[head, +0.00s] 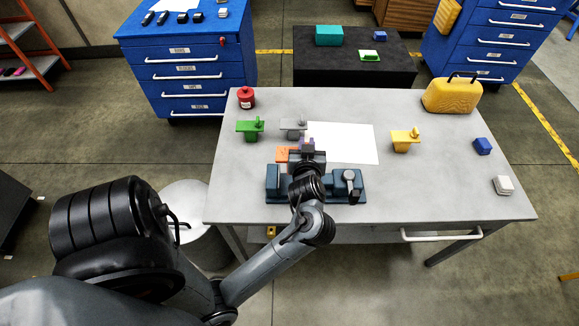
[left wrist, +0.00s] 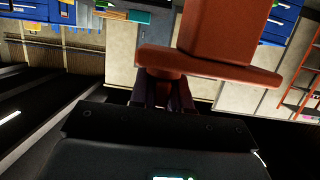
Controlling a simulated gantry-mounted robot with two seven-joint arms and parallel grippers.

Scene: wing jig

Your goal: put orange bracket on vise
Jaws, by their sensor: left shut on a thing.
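The orange bracket (head: 282,154) shows just beyond the vise, partly hidden behind my left wrist. In the left wrist view the bracket (left wrist: 210,62) fills the upper middle, a block on a flat plate. My left gripper (head: 307,147) is shut on it; the fingers (left wrist: 163,92) meet its underside in the wrist view. The blue-grey vise (head: 272,186) stands at the table's front edge, with a grey handle (head: 349,178) at its right. My left arm covers the vise's middle. Whether the bracket touches the vise is hidden. My right gripper is not in view.
A green bracket (head: 250,129), a grey bracket (head: 292,129) and a yellow bracket (head: 404,141) stand on the table (head: 450,185). A white sheet (head: 350,145) lies beyond the vise. A red can (head: 246,97) and yellow case (head: 451,95) are at the back. The right front is mostly clear.

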